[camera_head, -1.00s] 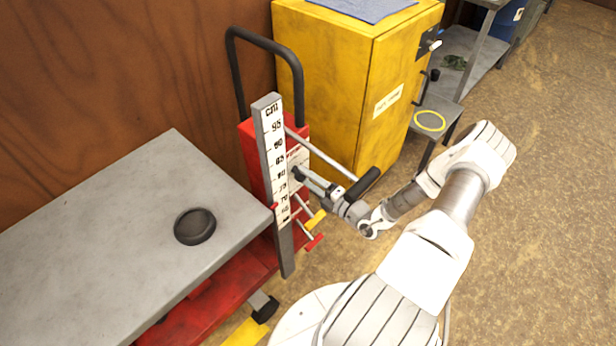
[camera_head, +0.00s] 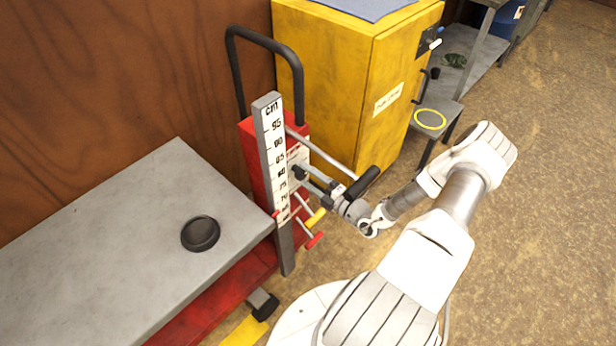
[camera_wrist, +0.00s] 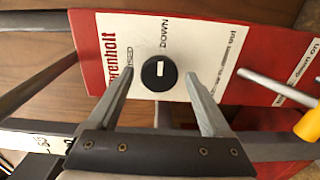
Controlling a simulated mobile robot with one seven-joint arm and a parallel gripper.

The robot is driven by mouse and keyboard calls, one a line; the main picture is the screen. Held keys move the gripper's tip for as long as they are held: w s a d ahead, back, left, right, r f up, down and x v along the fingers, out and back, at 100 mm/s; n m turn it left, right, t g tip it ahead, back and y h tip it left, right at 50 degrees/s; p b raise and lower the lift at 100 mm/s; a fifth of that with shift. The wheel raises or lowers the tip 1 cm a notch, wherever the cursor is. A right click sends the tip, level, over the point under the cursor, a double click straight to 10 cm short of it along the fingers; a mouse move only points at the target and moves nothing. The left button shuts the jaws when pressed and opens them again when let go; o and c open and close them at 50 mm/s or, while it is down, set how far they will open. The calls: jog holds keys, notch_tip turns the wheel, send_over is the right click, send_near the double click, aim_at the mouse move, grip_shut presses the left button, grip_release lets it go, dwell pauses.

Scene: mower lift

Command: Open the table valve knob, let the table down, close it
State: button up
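The black round valve knob (camera_wrist: 158,78) sits on a white label on the red lift column. Its white mark is on the side toward the word DOWN; the partly hidden word CLOSED is to its left. My gripper (camera_wrist: 158,72) is open, one finger on each side of the knob, with visible gaps. In the head view my gripper (camera_head: 299,176) is at the column. The grey lift table (camera_head: 120,215) carries a dark round puck (camera_head: 200,233). The cm scale (camera_head: 270,150) stands at its right end, with a red pointer (camera_head: 275,214) near its low end.
A black-gripped lever (camera_head: 362,183) sticks out above my gripper. Yellow-tipped (camera_head: 316,218) and red-tipped (camera_head: 314,240) levers are below it. A yellow cabinet (camera_head: 345,90) stands behind, beside a small stool (camera_head: 432,120) with a yellow ring. Floor at right is clear.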

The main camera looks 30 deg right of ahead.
jog(key=shift+o, duration=0.2)
jog(key=p+v, duration=0.1)
jog(key=v, duration=1.6)
jog(key=shift+s, duration=0.15)
jog(key=shift+r, duration=0.1)
